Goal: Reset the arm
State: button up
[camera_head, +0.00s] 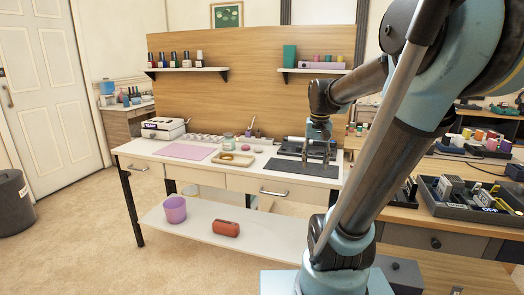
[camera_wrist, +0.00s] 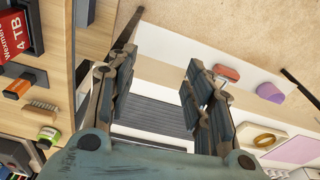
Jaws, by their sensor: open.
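My gripper (camera_head: 319,160) is open, with nothing between its fingers. In the head view it hangs fingers down above the right end of a white worktable (camera_head: 215,172). In the wrist view its two fingers (camera_wrist: 160,70) stand wide apart. A dark mat (camera_head: 285,168) lies on the table below; a dark ribbed surface (camera_wrist: 155,112) shows between the fingers. My arm reaches in from the right of the head view, bent down at the wrist, and hides part of the right side.
A shallow tray (camera_head: 222,160) and a pink mat (camera_head: 183,152) lie left of the gripper. A wooden back panel (camera_head: 255,105) with shelves stands behind. A wooden desk with a parts tray (camera_head: 470,207) is at right. A purple bucket (camera_head: 174,210) and red object (camera_head: 226,228) sit on the lower shelf.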

jog(key=s+f+n, duration=0.2)
jog(key=s+f, duration=1.1)
jog(key=s, duration=0.2)
jog(key=shift+s+t, duration=0.15)
jog(key=shift+t, duration=0.25)
jog(key=shift+w+f, duration=0.15)
jog(key=shift+w, duration=0.3)
jog(key=shift+c, duration=1.3)
jog(key=shift+a, duration=0.1)
jog(key=shift+c, duration=0.3)
